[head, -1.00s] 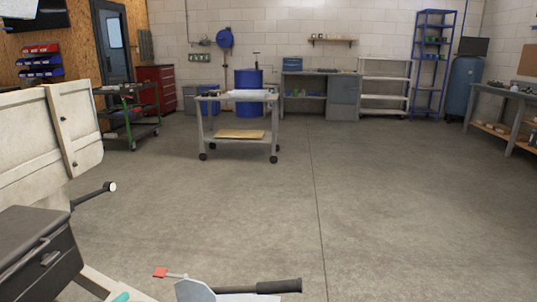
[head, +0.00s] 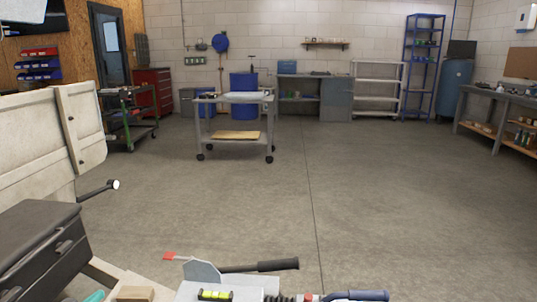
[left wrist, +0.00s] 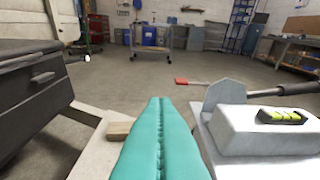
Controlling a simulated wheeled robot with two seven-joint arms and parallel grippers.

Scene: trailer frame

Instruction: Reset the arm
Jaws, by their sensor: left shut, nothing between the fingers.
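In the head view only a teal tip of my left gripper (head: 95,296) shows at the bottom left edge. In the left wrist view its two teal fingers (left wrist: 160,112) lie side by side, shut, with nothing between them. They point forward over the trailer frame (left wrist: 80,135), between the dark toolbox (left wrist: 35,90) and the pale coupling housing (left wrist: 255,132). A wooden block (left wrist: 119,131) lies just left of the fingers; I cannot tell whether they touch. My right gripper is not in view.
A yellow-green level (head: 215,295) lies on the coupling. A black-gripped lever (head: 262,267) and red-tipped pointer (head: 170,256) stick out near it. The white trailer panel (head: 40,135) stands left. A grey cart (head: 235,135) stands on the open floor ahead.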

